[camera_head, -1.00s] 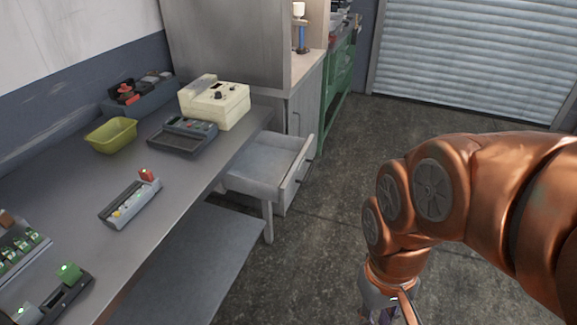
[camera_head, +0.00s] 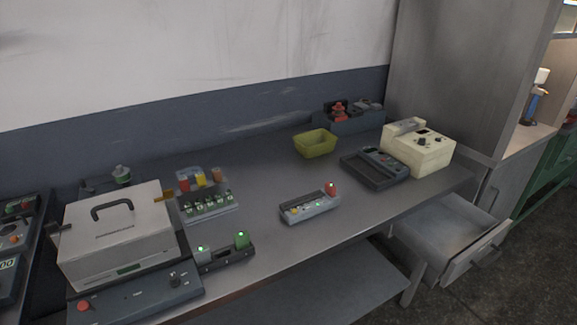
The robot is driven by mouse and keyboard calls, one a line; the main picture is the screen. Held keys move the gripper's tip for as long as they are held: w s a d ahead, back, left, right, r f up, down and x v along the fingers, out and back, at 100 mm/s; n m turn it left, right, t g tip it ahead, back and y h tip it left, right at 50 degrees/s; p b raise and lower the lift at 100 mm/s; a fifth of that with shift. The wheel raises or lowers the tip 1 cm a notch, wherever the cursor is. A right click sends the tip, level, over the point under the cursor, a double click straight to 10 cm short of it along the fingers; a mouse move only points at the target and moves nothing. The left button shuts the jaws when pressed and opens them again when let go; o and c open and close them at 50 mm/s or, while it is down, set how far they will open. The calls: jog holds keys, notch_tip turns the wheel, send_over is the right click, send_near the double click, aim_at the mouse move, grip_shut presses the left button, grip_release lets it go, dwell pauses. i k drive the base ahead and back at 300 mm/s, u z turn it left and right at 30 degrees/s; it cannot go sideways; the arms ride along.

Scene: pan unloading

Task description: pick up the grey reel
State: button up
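I cannot make out a grey reel for certain. A small grey rounded piece (camera_head: 121,174) shows behind the lidded box at the left, but I cannot tell what it is. A yellow-green pan (camera_head: 316,144) stands on the grey workbench (camera_head: 275,175) toward the back; no contents can be made out in it. My gripper and arm are out of view.
A lidded box with a handle (camera_head: 115,240) stands on the bench's left part. Small devices with green lights (camera_head: 222,252) and a red-knobbed panel (camera_head: 310,207) sit near the front. A cream instrument (camera_head: 417,149) stands right. An open drawer (camera_head: 455,240) juts out below.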

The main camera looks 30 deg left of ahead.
aim_at(121, 174)
jog(key=u, duration=3.05)
jog(key=i, duration=1.35)
jog(key=u, duration=0.3)
